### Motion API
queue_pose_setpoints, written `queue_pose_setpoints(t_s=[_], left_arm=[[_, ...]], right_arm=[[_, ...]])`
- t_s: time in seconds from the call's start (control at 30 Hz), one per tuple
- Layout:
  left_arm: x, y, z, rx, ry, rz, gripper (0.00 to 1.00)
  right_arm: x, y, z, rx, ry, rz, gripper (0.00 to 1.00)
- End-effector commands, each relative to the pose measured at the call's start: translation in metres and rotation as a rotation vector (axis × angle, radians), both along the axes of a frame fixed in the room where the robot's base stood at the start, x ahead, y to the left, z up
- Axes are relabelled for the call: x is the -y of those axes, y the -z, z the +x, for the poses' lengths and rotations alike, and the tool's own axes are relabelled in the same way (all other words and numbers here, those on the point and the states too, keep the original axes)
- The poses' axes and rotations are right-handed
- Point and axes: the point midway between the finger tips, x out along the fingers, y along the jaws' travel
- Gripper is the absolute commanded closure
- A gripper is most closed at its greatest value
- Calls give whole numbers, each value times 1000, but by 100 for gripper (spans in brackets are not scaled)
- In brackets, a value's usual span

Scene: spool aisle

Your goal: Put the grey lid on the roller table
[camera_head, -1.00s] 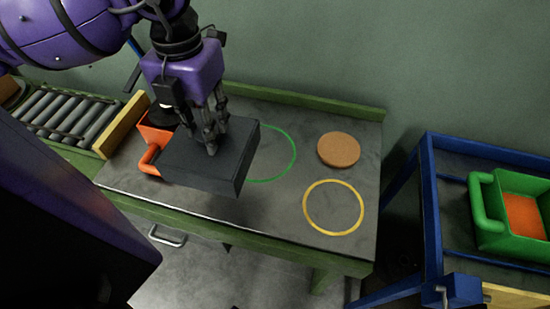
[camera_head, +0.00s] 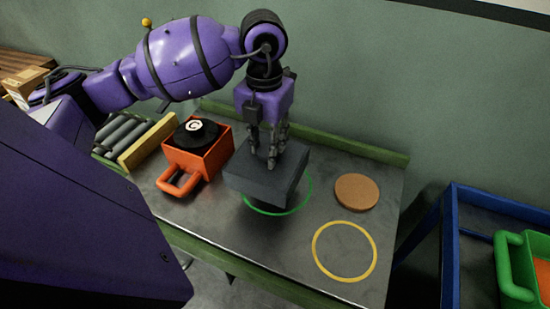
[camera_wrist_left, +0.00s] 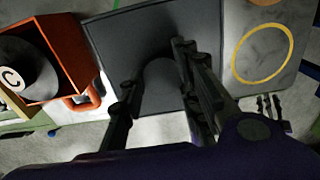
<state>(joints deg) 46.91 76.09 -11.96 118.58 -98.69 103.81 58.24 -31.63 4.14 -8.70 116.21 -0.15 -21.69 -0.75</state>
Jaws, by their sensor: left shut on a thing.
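The grey lid (camera_head: 262,178), a dark flat box shape, is in my left gripper (camera_head: 273,158), whose fingers are shut on it from above. It is held level over the green ring (camera_head: 300,200) on the bench, and a dark shadow shows beneath it. In the left wrist view the lid (camera_wrist_left: 125,35) lies between and beyond the fingers (camera_wrist_left: 155,80). The roller table (camera_head: 122,132), with grey rollers and a yellow end board (camera_head: 150,143), is at the left, past the orange bin. My right gripper is not in view.
An orange bin (camera_head: 205,160) with a black spool marked C (camera_head: 195,130) stands between lid and rollers. A brown disc (camera_head: 356,192) and a yellow ring (camera_head: 345,250) are on the bench (camera_head: 290,235). A blue frame (camera_head: 452,240) with a green bin (camera_head: 515,270) is at right.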

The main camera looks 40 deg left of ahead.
Motion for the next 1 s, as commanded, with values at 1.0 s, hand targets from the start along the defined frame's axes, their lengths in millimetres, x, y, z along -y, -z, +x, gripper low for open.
queue_pose_setpoints(t_s=[1.0], left_arm=[[-3, 78, 35, -1, 0, 2, 100]], right_arm=[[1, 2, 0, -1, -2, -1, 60]])
